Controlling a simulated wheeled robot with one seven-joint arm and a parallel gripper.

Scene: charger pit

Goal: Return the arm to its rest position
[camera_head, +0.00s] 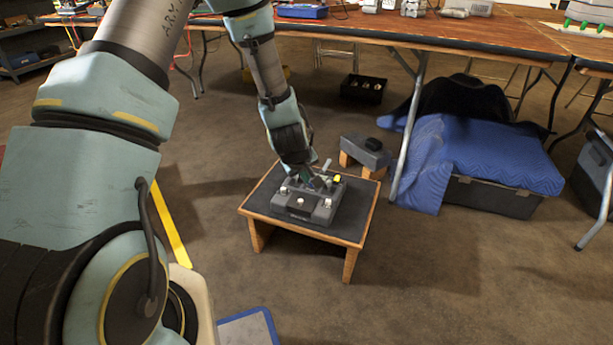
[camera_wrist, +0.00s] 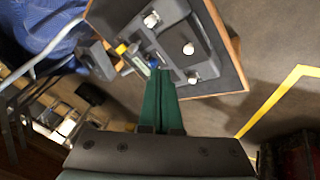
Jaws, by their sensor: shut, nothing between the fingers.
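My arm reaches out and down over a low wooden table (camera_head: 355,235) with a dark top. At its end, my gripper (camera_head: 312,180) is just above a grey charger unit (camera_head: 303,205) on that table. In the wrist view my gripper's green fingers (camera_wrist: 160,78) lie side by side, shut and empty. Their tips point at the charger unit (camera_wrist: 205,55), near its edge. The unit carries several pale round knobs or posts and a small yellow part (camera_head: 337,178). Whether the fingertips touch the unit cannot be told.
A small grey block on wooden legs (camera_head: 366,152) stands behind the low table. A blue padded blanket (camera_head: 480,155) covers a dark case at the right. Long work tables (camera_head: 420,38) stand at the back. Yellow floor tape (camera_head: 170,225) runs at the left. The front right floor is clear.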

